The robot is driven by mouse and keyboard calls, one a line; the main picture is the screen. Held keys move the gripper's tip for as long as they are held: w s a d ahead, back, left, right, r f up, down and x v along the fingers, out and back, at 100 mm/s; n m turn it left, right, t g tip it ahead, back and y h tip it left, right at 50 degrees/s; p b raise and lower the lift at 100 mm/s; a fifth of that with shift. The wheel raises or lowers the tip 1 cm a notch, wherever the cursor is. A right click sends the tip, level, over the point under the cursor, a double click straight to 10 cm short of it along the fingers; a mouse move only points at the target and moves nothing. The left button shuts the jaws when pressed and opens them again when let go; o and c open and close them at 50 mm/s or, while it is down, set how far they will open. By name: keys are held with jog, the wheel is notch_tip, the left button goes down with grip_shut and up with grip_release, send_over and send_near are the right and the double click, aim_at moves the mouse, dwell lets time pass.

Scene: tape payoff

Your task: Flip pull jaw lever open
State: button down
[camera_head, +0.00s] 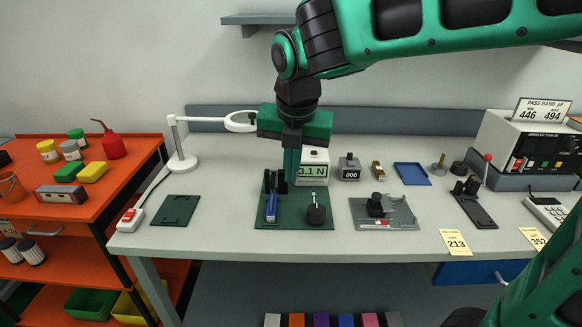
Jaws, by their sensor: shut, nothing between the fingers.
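My gripper (291,178) points down over the back of a dark green plate (295,222), in front of a force gauge (316,170) reading "3.1 N". Its fingers are together, with nothing visible between them. Just left of the fingertips on the plate is a small black fixture (270,184) with a blue bar-like part (271,208) in front of it. This looks like the pull jaw and its lever, but I cannot tell the lever's position.
A white magnifier lamp (182,150) stands at the left, near a small green plate (176,210). The bench's front strip is mostly clear.

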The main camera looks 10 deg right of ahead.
jog(key=x, duration=0.8)
jog(key=shift+w+d+r, duration=0.35)
jog(key=shift+w+r, duration=0.3)
jog(key=shift+w, duration=0.1)
jog(key=shift+w+d+r, duration=0.4)
jog(key=shift+w+r, duration=0.2)
jog(key=shift+w, duration=0.1)
jog(key=shift+a+r, duration=0.1)
jog(key=shift+a, duration=0.05)
